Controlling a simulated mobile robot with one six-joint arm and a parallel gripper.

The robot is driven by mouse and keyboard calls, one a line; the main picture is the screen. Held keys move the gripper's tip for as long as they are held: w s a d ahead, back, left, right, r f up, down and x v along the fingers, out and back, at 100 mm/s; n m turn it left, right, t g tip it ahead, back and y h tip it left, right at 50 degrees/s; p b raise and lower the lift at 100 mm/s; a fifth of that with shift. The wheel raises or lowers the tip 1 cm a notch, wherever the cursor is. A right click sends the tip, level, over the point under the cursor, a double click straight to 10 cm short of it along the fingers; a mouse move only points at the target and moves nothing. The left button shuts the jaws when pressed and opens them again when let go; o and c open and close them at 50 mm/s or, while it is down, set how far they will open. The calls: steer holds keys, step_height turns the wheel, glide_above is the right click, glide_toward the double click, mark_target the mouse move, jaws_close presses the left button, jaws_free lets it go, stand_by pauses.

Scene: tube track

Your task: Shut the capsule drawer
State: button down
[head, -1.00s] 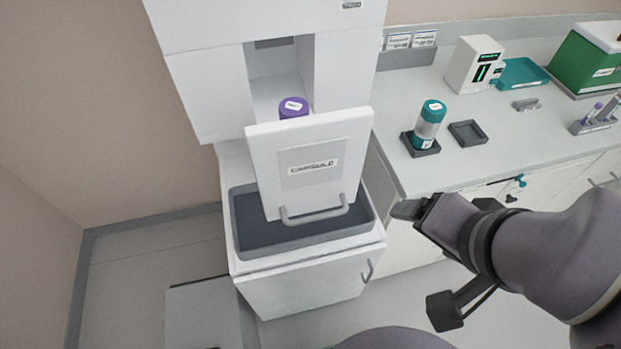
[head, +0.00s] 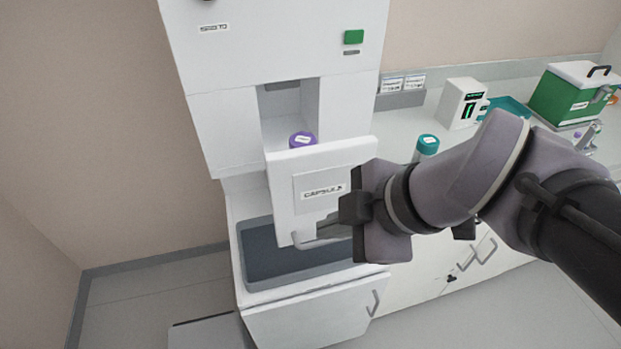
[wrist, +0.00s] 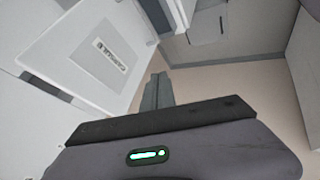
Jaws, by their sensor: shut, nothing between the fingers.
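The capsule drawer (head: 313,180) has a white front with a "CAPSULE" label and stands out from the white machine. Its grey bar handle (head: 304,240) is at the lower edge, partly hidden by my gripper. A purple-capped capsule (head: 303,140) shows behind the front, mostly hidden. My gripper (head: 328,226) is shut and empty, in front of the lower part of the drawer front; I cannot tell if it touches. In the wrist view the drawer front (wrist: 85,50) is at the upper left, and the shut fingers (wrist: 157,92) are just right of it.
A grey basin (head: 270,262) lies below the drawer. The machine (head: 285,45) rises above. On the counter at right stand a teal-capped tube (head: 427,146), a white device (head: 462,102) and a green box (head: 572,95). Floor at the left is mostly clear.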

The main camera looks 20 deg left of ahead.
steer(key=b, duration=0.4)
glide_toward(280, 223)
steer(key=shift+n, duration=0.4)
steer(key=x, duration=0.4)
steer(key=shift+s+f, duration=0.15)
steer(key=shift+f, duration=0.2)
steer(key=shift+w+a, duration=0.2)
steer(key=shift+w, duration=0.05)
